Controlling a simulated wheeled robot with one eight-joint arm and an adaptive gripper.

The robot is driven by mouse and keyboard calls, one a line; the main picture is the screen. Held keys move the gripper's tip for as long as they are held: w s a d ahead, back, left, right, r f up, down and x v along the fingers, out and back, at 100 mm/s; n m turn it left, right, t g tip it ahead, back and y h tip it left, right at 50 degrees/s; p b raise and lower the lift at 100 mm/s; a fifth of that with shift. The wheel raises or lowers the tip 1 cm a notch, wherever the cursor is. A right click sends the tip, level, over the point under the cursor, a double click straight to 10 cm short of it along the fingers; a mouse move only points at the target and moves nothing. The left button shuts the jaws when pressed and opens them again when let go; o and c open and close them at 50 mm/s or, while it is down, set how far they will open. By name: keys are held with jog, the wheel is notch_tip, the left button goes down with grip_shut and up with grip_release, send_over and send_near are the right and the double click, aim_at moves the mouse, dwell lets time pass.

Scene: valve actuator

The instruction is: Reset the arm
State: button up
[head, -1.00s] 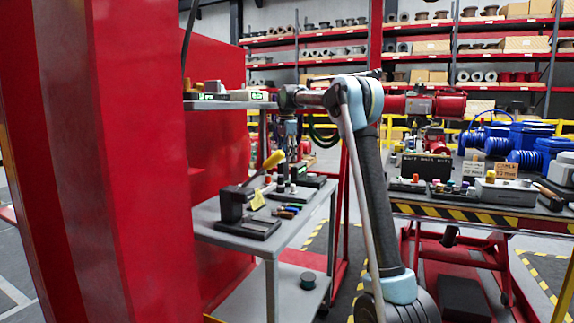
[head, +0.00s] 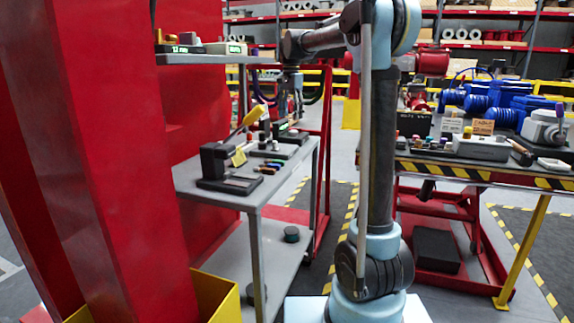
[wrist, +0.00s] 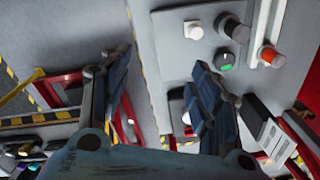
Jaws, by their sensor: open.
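My gripper (wrist: 160,100) shows in the wrist view with its two dark ribbed fingers spread apart and nothing between them. In the head view my gripper (head: 289,112) is small and partly hidden, hanging at the end of the arm above the far part of the grey cart (head: 232,197). My arm rises from its base and bends left towards the cart.
A thick red column (head: 110,150) fills the left side, with a yellow bin (head: 218,295) at its foot. A workbench with a striped edge (head: 480,175) holding blue valve parts (head: 495,98) stands at right. A dark device with a yellow lever (head: 253,116) stands on the cart.

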jog(key=s+d+f+n, duration=0.1)
jog(key=s+d+f, duration=0.25)
jog(key=s, duration=0.45)
jog(key=s+d+f+n, duration=0.2)
jog(key=s+d+f, duration=0.1)
jog(key=s+d, duration=0.3)
jog(key=s+d+f+n, duration=0.1)
jog(key=s+d+f, duration=0.2)
jog(key=s, duration=0.6)
jog(key=s+d+f+n, duration=0.2)
jog(key=s+f, duration=0.7)
jog(key=f, duration=0.1)
jog(key=s+d+f+n+t, duration=0.1)
jog(key=s+d+f+n, duration=0.1)
jog(key=s+f, duration=0.7)
jog(key=shift+s+d+f+n+t, duration=0.3)
jog(key=shift+s+d+f, duration=0.1)
jog(key=shift+s+d, duration=0.25)
jog(key=shift+w+f, duration=0.2)
jog(key=shift+w, duration=0.25)
